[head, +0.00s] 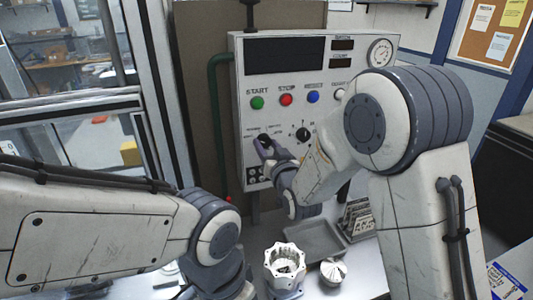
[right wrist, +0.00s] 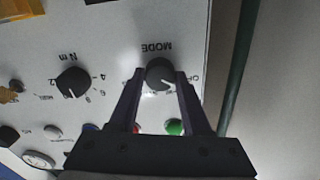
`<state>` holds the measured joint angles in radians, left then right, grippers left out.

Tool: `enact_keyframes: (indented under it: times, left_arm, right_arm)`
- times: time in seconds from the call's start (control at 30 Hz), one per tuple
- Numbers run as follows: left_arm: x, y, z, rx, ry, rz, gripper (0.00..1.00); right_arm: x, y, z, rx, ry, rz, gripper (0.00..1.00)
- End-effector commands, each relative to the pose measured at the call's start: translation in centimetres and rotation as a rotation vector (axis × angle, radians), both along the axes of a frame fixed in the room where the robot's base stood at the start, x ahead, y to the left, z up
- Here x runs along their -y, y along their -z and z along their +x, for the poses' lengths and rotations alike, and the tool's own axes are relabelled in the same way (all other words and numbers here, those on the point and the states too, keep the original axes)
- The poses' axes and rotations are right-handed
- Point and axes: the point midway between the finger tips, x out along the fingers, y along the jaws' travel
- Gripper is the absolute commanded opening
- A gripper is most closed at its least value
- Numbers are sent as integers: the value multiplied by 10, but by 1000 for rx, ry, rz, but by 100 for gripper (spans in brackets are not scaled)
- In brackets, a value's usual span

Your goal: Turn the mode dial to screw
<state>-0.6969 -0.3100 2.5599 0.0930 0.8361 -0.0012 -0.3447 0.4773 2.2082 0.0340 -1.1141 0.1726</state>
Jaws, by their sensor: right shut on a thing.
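The mode dial (right wrist: 160,71) is a round black knob on the pale panel, under the upside-down word MODE in the right wrist view. Its white pointer line points to the lower right in that view, below the OFF label; the other position labels are partly covered and too small to read. My right gripper (right wrist: 160,76) is shut on the dial, one finger on each side. In the head view my right gripper (head: 266,146) is at the panel's lower left and hides most of the dial. My left arm enters from the left, but its gripper is out of view.
The control panel (head: 240,82) has START (head: 257,102), STOP (head: 286,99) and blue (head: 313,96) buttons above the dial. A second black dial (right wrist: 73,82), marked Nm, sits beside it. Below are a grey tray (head: 312,240), a machined housing (head: 286,262) and a smaller metal part (head: 333,270).

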Motion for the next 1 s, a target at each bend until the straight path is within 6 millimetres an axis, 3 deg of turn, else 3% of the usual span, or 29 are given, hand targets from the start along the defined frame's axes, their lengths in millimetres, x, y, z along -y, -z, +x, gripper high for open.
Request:
enact_keyframes:
  times: [0.03,0.1,0.5,1.0]
  left_arm:
    - [0,14,0,0,-1,0,82]
    - [0,25,0,0,-3,0,82]
    - [0,72,0,0,-2,0,82]
    - [0,93,0,0,-1,0,82]
  right_arm:
    - [0,5,0,-5,0,38,0]
    - [0,5,0,-23,0,94,0]
    - [0,4,0,-124,0,398,0]
    - [0,1,0,-183,2,565,0]
